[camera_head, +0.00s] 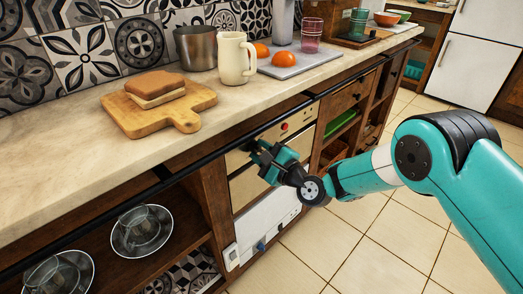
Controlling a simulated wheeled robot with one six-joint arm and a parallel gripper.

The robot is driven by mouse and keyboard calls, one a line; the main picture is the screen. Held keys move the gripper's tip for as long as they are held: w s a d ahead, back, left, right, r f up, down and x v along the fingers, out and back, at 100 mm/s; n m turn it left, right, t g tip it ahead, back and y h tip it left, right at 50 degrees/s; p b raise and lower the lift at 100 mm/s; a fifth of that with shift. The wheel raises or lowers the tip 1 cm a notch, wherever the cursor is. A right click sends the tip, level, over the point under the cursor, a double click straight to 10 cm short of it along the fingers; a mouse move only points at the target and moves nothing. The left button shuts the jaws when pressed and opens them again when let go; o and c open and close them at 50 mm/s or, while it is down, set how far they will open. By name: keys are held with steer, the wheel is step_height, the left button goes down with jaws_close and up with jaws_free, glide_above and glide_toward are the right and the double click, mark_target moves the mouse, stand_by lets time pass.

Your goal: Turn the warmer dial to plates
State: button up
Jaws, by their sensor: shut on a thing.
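The warmer (296,130) is a beige-fronted unit built in under the counter, with a red round button or light (284,127) on its upper panel. My gripper (259,151) is at the left part of this panel, reaching in from the right. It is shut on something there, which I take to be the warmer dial. The dial itself is hidden behind the fingers, so its setting cannot be read.
A dark rail (205,149) runs along the counter edge close above my gripper. The counter (60,150) holds a cutting board (136,119) with bread, a cream pitcher (235,58) and a metal pot (197,47). Open shelves flank the warmer. The tiled floor (335,235) is clear.

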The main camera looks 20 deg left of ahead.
steer(key=shift+f, duration=0.1)
steer(key=o, duration=0.9)
steer(key=shift+o, duration=0.2)
steer(key=shift+d, duration=0.15)
steer(key=b+v, duration=1.7)
steer(key=shift+d, duration=0.1)
